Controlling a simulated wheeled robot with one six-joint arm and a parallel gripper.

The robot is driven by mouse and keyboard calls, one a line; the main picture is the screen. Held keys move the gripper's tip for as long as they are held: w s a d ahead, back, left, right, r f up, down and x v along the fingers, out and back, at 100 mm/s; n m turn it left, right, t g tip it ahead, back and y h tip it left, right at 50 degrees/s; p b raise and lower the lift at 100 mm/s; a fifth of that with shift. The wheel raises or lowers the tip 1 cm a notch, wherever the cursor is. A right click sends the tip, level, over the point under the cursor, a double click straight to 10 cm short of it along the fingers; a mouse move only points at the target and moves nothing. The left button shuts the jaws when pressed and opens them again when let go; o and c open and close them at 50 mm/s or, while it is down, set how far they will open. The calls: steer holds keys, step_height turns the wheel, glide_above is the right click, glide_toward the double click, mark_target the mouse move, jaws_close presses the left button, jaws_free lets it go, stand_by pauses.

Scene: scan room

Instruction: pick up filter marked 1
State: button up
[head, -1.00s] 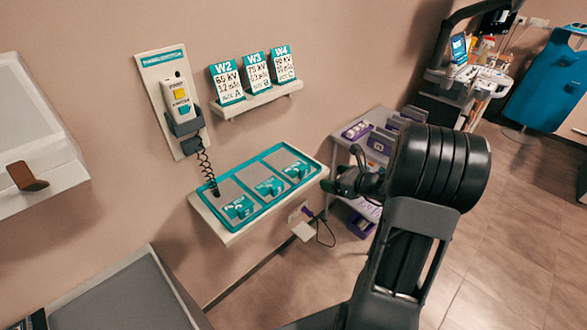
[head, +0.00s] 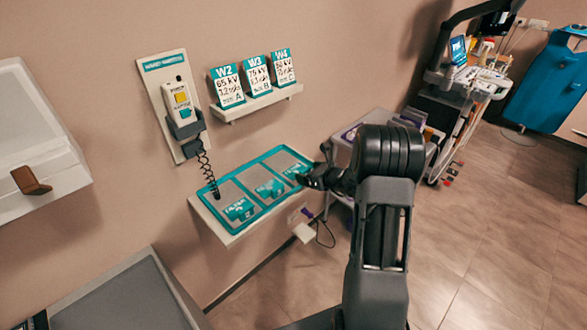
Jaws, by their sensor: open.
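Several teal filters lie in a teal-rimmed tray (head: 262,212) on a wall shelf, one per compartment. The left filter (head: 239,209) and the middle filter (head: 270,188) show white markings. The right filter (head: 296,170) is partly behind my gripper. I cannot read for certain which filter is marked 1. My gripper (head: 312,177) is open, at the right end of the tray, close to the right filter. Whether it touches that filter cannot be told.
Cards W2, W3 and W4 (head: 257,78) stand on a small ledge above the tray. A handset (head: 181,105) with a coiled cord (head: 207,172) hangs on the wall at left. A cart (head: 345,150) stands behind my arm.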

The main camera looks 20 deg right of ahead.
steer(key=shift+w+a+f, duration=0.2)
steer(key=shift+w+f, duration=0.05)
steer(key=shift+w, duration=0.2)
steer(key=shift+c, duration=0.3)
steer(key=c, duration=0.9)
steer(key=shift+c, duration=0.4)
steer(key=shift+r, duration=0.15)
